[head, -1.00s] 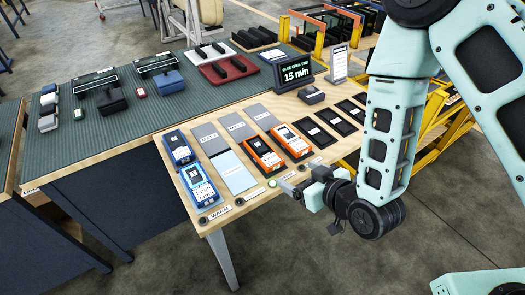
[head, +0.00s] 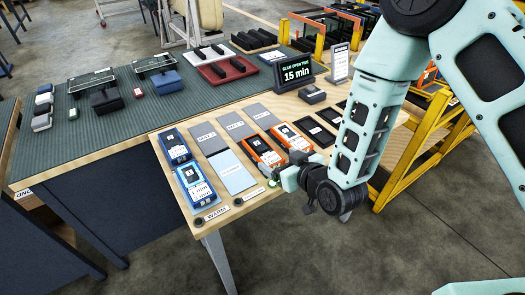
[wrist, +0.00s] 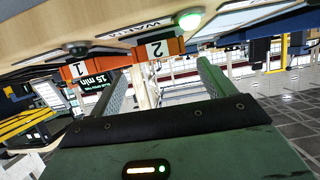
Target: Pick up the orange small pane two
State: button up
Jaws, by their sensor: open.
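Two orange panes lie side by side on the wooden table. The one marked 2 shows in the wrist view (wrist: 157,48), right of the one marked 1 (wrist: 78,70); that view is upside down. In the head view pane two appears to be the left orange one (head: 263,152), and the other orange pane (head: 291,137) is right of it. My gripper (head: 277,173) is at the table's front edge, just in front of the orange panes and apart from them. In the wrist view my gripper (wrist: 161,74) is open and empty, with pane two beyond the gap between its fingers.
Two blue panes (head: 194,185) and a light blue plate (head: 232,171) lie left of the orange ones. Grey plates (head: 236,124) lie behind, black slots (head: 318,132) to the right. A 15 min display (head: 296,73) stands at the back. A yellow frame (head: 425,145) is at right.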

aim_at(266, 152)
jog(key=shift+p+x, duration=0.9)
jog(key=shift+x, duration=2.95)
jog(key=shift+a+r, duration=0.15)
jog(key=shift+a, duration=0.05)
jog(key=c, duration=1.2)
